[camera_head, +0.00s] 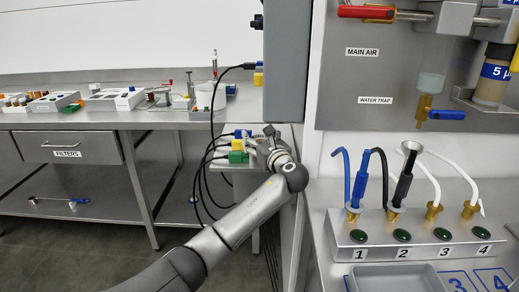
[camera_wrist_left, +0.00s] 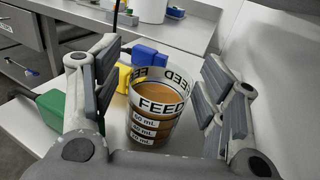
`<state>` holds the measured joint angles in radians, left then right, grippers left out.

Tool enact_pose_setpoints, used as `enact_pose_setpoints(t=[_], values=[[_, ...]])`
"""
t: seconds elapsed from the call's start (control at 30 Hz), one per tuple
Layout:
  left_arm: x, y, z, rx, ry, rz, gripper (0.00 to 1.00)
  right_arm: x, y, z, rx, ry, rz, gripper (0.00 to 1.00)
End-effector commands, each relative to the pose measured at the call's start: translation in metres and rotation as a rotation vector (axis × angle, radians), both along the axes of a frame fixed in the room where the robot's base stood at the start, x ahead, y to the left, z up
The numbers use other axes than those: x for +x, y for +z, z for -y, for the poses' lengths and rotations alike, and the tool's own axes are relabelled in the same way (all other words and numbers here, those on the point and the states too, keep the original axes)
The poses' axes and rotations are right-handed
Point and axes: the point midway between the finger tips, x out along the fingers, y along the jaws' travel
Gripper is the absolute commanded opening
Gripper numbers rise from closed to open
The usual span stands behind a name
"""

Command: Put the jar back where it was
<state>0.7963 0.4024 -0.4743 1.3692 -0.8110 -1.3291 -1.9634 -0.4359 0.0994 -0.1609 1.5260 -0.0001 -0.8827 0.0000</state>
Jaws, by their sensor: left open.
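The jar (camera_wrist_left: 153,117) is a clear cup marked FEED with volume lines, filled with orange-brown liquid. In the left wrist view it stands upright on a light surface (camera_wrist_left: 45,132). My left gripper (camera_wrist_left: 163,78) is open, with its fingers on either side of the jar. Gaps show between the jar and both fingers near its rim; lower contact cannot be told. In the head view my left gripper (camera_head: 274,150) is at the small side table beside the grey column, and the jar cannot be made out there. My right gripper is not in view.
A green plug (camera_head: 238,157), a yellow plug (camera_head: 237,145) and a blue plug (camera_head: 242,133) with black cables sit close left of the gripper. A grey column (camera_head: 287,60) rises just behind. A steel bench (camera_head: 120,118) with devices stands left, a numbered valve panel (camera_head: 415,243) right.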

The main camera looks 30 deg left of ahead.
Motion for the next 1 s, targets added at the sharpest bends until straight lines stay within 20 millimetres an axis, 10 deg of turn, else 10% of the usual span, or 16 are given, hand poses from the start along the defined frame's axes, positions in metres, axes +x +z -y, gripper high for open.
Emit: enact_pose_setpoints(t=[0.57, 1.0], values=[[0.0, 0.001, 0.001, 0.001, -0.001, 0.001, 0.06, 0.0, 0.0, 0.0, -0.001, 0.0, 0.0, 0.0], [0.0, 0.013, 0.001, 0.0, -0.001, 0.002, 0.06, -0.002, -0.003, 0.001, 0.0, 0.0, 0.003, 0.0]])
